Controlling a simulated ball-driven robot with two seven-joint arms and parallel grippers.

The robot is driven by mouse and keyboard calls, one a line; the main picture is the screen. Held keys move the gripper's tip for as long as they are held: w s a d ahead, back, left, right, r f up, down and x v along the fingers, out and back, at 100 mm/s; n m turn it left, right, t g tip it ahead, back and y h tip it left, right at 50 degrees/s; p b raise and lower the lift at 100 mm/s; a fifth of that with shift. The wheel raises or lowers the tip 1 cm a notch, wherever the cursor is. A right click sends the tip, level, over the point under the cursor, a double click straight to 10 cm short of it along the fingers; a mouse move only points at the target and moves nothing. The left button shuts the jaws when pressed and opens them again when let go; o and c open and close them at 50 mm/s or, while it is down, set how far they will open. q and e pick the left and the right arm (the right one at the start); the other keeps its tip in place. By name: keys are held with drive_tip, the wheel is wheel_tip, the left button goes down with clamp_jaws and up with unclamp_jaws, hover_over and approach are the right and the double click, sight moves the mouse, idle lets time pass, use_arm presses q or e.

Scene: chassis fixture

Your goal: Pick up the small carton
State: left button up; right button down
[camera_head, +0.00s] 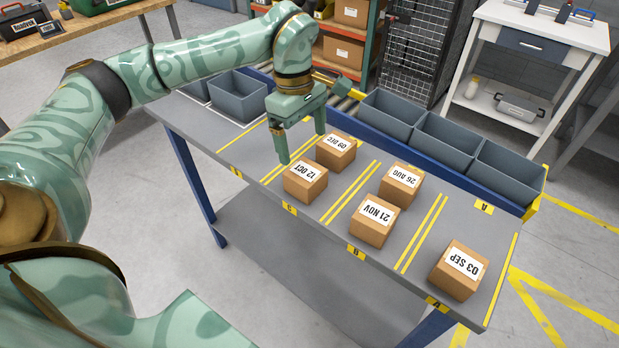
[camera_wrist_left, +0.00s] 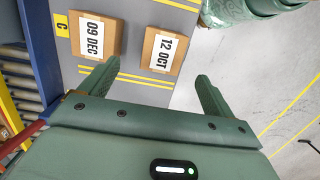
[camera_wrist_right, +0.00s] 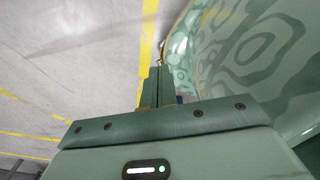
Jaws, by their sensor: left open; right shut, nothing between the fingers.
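Several similar small brown cartons with white date labels stand on a grey table (camera_head: 222,122): 12 OCT (camera_head: 300,193), 09 DEC (camera_head: 337,164), 21 NOV (camera_head: 369,234), 26 AUG (camera_head: 396,198) and 03 SEP (camera_head: 452,284). No one of them is clearly smaller. My left gripper (camera_head: 302,146) is open and empty, above the table near the 12 OCT and 09 DEC cartons. In the left wrist view, the 12 OCT carton (camera_wrist_left: 153,65) shows ahead between the fingers, and the 09 DEC carton (camera_wrist_left: 80,45) lies left of it. My right gripper (camera_wrist_right: 155,80) is shut and empty, away from the cartons.
Grey open bins (camera_head: 437,148) stand in a row along the table's far side, on a blue-railed roller conveyor. Yellow stripes divide the tabletop into lettered lanes. A white bench (camera_head: 545,70) and shelving stand behind. A wooden workbench (camera_head: 75,36) is at the far left.

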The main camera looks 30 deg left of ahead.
sight(305, 171)
use_arm(q)
drive_tip(key=f, duration=0.3)
drive_tip(key=f+b, duration=0.1)
drive_tip(key=f, duration=0.1)
drive_tip(key=shift+d+f, duration=0.1)
drive_tip(key=shift+d, duration=0.25)
drive_tip(key=shift+f, duration=0.2)
drive_tip(key=f, duration=0.1)
drive_tip(key=f+b, duration=0.1)
drive_tip(key=f, duration=0.3)
drive_tip(key=shift+s+d+f+b, duration=0.1)
drive_tip(key=shift+s+d+b, duration=0.2)
drive_tip(key=shift+b, duration=0.1)
drive_tip(key=c, duration=1.3)
